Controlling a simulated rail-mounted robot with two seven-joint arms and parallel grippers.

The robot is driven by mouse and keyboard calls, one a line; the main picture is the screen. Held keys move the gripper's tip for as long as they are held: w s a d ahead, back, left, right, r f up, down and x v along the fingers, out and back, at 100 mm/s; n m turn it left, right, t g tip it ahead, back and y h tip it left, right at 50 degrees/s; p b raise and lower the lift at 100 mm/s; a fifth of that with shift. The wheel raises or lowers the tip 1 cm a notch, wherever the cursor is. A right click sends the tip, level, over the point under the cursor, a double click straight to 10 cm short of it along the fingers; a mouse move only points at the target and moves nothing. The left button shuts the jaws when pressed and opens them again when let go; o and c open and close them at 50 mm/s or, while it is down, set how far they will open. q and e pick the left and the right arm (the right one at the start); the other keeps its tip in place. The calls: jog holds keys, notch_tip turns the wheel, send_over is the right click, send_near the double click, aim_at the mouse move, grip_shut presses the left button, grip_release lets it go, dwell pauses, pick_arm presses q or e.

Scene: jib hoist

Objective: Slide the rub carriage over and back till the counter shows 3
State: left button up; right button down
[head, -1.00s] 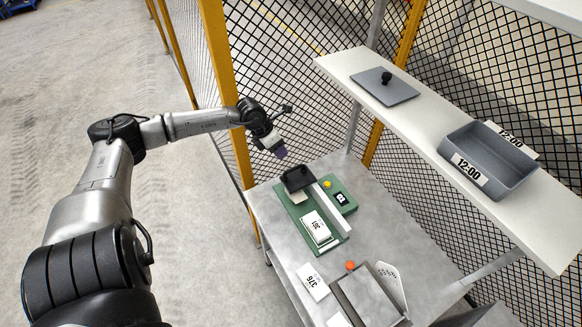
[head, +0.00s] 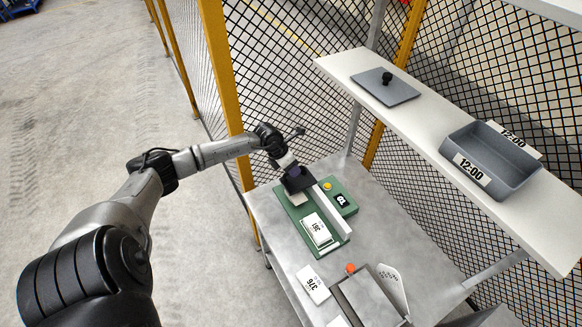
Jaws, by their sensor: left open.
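The green rub device lies on the grey table, with its green base (head: 291,212) towards the back left. The black rub carriage (head: 299,181) sits at the far end of the base, beside a pale rail (head: 333,212). A counter (head: 341,200) with a small dark display is on the green housing right of the rail, by a yellow button (head: 327,186); its digits are too small to read surely. My left gripper (head: 290,168) is open, right at the carriage and partly overlapping its top. I cannot tell whether it touches. My right gripper is not in view.
A white card marked 381 (head: 317,230) lies on the base. A card marked 376 (head: 312,283), a red knob (head: 350,268) and a dark-framed plate (head: 368,298) are nearer. The shelf (head: 423,128) holds a grey lid (head: 385,92) and a grey bin (head: 488,163). Mesh fencing stands behind.

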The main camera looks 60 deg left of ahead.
pick_arm(q)
jog(key=shift+c, duration=0.4)
grip_shut()
jog(key=shift+d+r, duration=0.1)
jog(key=shift+d, duration=0.2)
jog(key=d+p, duration=0.6)
jog(key=d, duration=0.8)
jog(key=shift+d, duration=0.35)
